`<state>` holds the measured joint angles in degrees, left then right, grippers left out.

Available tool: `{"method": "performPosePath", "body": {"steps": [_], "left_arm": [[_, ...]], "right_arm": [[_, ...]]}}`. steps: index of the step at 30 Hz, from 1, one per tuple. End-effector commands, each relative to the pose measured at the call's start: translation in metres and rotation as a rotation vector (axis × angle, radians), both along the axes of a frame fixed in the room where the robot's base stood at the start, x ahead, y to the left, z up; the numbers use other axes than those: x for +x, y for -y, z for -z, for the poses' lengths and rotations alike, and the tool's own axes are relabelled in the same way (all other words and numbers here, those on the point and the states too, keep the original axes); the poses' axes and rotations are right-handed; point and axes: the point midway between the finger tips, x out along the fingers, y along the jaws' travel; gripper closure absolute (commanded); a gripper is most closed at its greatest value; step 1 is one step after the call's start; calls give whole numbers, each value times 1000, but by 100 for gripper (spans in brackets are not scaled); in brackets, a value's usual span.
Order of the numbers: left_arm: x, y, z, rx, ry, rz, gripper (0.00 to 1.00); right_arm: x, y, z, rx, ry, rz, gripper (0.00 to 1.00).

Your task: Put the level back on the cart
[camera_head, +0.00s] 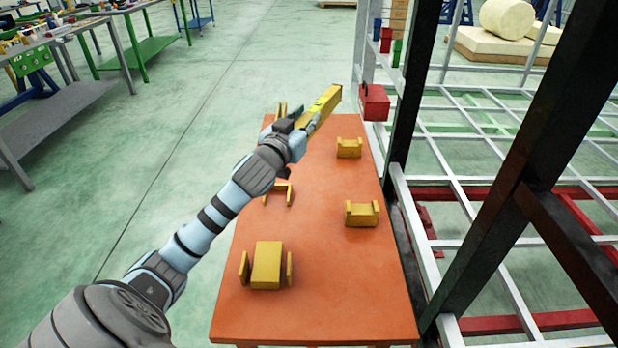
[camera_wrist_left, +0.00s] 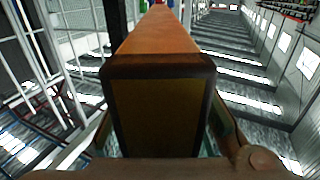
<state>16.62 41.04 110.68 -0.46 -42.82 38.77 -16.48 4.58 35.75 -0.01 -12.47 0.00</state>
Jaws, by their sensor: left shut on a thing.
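The level is a long yellow bar (camera_head: 325,104), held tilted near the far end of the orange cart (camera_head: 345,270). My left gripper (camera_head: 302,128) is shut on it, with the bar pointing up and to the right in the head view. In the left wrist view, the dark end of a block (camera_wrist_left: 158,115) fills the space between the fingers. From the head view I cannot tell whether the level touches the cart. My right gripper is not in view.
Yellow holders (camera_head: 361,213) and a yellow block (camera_head: 266,264) between brackets stand on the cart. A red box (camera_head: 374,102) is at the cart's far right. A dark post (camera_head: 415,85) and white frame stand close on the right.

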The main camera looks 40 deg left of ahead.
Motion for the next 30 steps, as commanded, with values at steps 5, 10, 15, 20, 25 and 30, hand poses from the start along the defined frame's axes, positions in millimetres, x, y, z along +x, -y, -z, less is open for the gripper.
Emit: {"method": "performPosePath", "body": {"steps": [5,10,15,20,25,30], "left_arm": [[0,1,61,-1,0,2,100],[0,1,86,0,2,2,100],[0,1,125,0,2,2,100],[0,1,129,2,4,3,100],[0,1,129,2,4,3,100],[0,1,135,1,4,3,100]], "right_arm": [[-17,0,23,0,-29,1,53],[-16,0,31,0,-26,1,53],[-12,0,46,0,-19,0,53],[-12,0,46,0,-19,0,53],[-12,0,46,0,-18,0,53],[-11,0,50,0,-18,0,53]]}}
